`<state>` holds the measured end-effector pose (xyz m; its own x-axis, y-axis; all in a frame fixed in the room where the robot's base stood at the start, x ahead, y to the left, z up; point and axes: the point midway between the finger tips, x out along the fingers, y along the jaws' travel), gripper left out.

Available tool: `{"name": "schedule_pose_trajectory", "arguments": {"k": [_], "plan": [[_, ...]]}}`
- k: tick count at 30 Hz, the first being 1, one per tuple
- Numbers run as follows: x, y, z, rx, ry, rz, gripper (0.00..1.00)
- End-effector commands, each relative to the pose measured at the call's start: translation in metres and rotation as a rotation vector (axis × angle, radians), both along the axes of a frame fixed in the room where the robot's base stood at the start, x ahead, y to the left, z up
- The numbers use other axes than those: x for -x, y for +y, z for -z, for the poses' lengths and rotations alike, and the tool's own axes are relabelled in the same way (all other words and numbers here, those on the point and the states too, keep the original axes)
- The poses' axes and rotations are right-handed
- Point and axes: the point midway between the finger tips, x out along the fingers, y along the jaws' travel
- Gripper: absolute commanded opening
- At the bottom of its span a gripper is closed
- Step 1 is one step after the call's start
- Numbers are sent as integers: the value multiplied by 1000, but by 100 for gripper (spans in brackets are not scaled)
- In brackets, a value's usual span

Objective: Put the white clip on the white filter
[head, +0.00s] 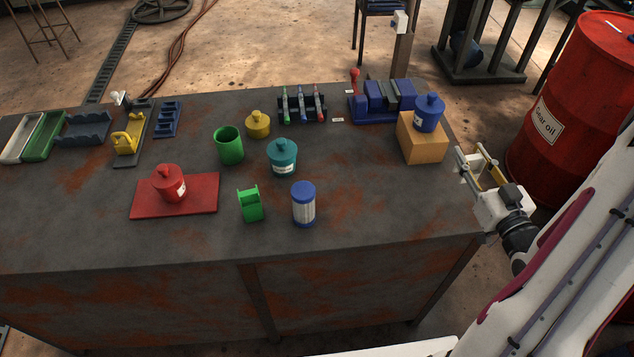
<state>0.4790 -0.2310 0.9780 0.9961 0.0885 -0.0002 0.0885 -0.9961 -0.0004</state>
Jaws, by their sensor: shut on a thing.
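The filter (304,206) stands upright near the front middle of the table, with a blue cap and a whitish ribbed body. My gripper (476,170) is past the table's right edge, well to the right of the filter and apart from it. It is shut on a small pale thing between its fingers, too small and partly covered to make out; I cannot tell if it is the white clip. No white clip shows clearly elsewhere. A green clip-like piece (250,204) stands just left of the filter, apart from it.
A teal lidded pot (282,158) and a green cup (229,146) stand behind the filter. A red pot (169,184) sits on a red plate (204,207) at left. A blue pot (429,113) tops a tan block (421,146) near my gripper. Table right of the filter is clear.

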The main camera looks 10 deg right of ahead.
Motion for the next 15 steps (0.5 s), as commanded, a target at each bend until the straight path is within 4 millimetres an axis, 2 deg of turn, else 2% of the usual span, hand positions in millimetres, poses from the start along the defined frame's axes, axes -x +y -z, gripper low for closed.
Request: {"name": "schedule_pose_trajectory", "arguments": {"k": [8, 15], "plan": [[-21, 42, -15, 3, -3, -95, 13], [-42, 101, -39, 5, -4, -238, 13]]}}
